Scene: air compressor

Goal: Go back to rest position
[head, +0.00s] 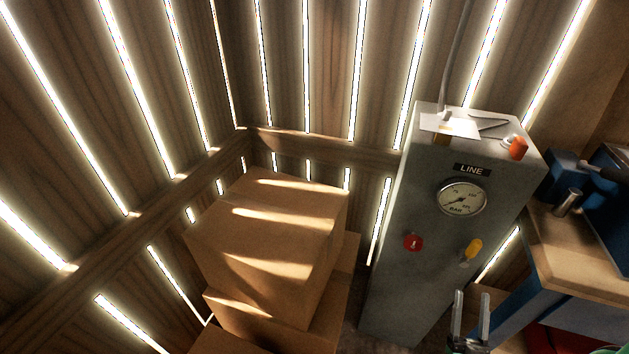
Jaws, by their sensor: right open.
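My right gripper (471,318) is at the bottom of the head view, right of centre. Its two fingers point up and stand apart, with nothing between them. It is in front of the lower part of the grey compressor cabinet (400,295), below the yellow knob (473,250). I cannot tell whether it touches the cabinet. The cabinet carries a LINE label, a round gauge (462,197), a red button (412,242) and an orange-red knob (517,147) on top. My left gripper is not in view.
Stacked cardboard boxes (265,240) stand left of the cabinet. A workbench (578,250) with a wooden top and blue equipment is at the right. Slatted wooden walls (300,60) close off the back and left. A grey pipe (455,55) rises from the cabinet top.

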